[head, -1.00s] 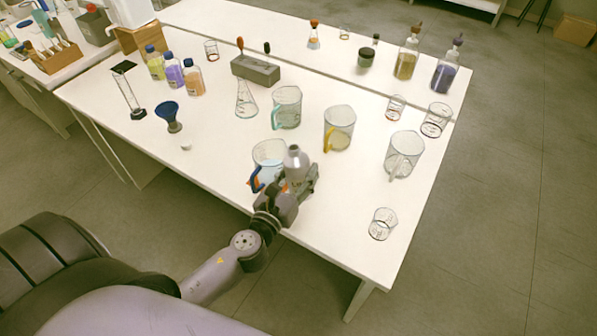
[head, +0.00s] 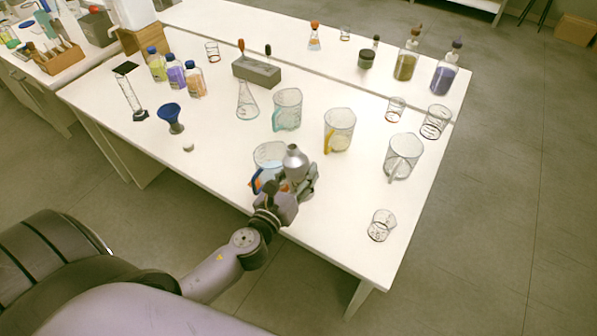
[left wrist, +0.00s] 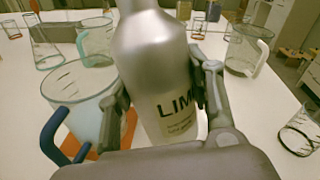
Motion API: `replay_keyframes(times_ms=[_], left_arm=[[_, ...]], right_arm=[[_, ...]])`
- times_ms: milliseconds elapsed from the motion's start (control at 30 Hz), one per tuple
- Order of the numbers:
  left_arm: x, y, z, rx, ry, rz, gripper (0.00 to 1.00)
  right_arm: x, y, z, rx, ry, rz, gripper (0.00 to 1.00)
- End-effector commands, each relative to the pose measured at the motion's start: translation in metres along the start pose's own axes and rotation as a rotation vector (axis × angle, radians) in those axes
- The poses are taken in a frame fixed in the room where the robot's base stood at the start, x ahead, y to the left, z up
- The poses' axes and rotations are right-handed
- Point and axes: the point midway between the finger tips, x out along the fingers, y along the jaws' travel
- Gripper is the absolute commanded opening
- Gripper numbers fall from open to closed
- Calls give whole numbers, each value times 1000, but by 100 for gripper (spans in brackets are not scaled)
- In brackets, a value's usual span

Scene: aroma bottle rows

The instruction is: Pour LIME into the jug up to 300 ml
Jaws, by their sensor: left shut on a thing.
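My left gripper (head: 298,187) is shut on a silver bottle (head: 295,160) at the front of the table. In the left wrist view the bottle (left wrist: 155,60) fills the middle, between the two fingers, and its label reads "LIM", the rest hidden by a finger. It looks upright or nearly so. A clear jug with a blue handle (head: 268,154) stands just left of it, on something orange. In the left wrist view this jug (left wrist: 75,85) holds pale bluish liquid; its level against the marks is not readable. My right gripper is not in view.
Jugs with a teal handle (head: 288,108), a yellow handle (head: 339,130) and a clear handle (head: 404,157) stand behind and to the right. A small beaker (head: 381,225) is near the right edge. A blue funnel (head: 170,116) and a small white cap (head: 188,147) are at left.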

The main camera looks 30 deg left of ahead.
Motion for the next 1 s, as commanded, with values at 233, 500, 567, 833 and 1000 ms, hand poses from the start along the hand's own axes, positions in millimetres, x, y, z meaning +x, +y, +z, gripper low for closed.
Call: replay_keyframes(times_ms=[233, 500, 567, 833, 1000], left_arm=[[0, 0, 4, -15, 4, -1, 8], [0, 0, 6, -33, 11, -1, 8], [0, 0, 6, -37, 12, -1, 8], [0, 0, 8, -53, 19, -1, 8], [0, 0, 9, -64, 23, -1, 8]], right_arm=[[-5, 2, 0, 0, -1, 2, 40], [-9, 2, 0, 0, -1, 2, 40], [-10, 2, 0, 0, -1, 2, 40], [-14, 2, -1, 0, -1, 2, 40], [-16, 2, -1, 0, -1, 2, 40]])
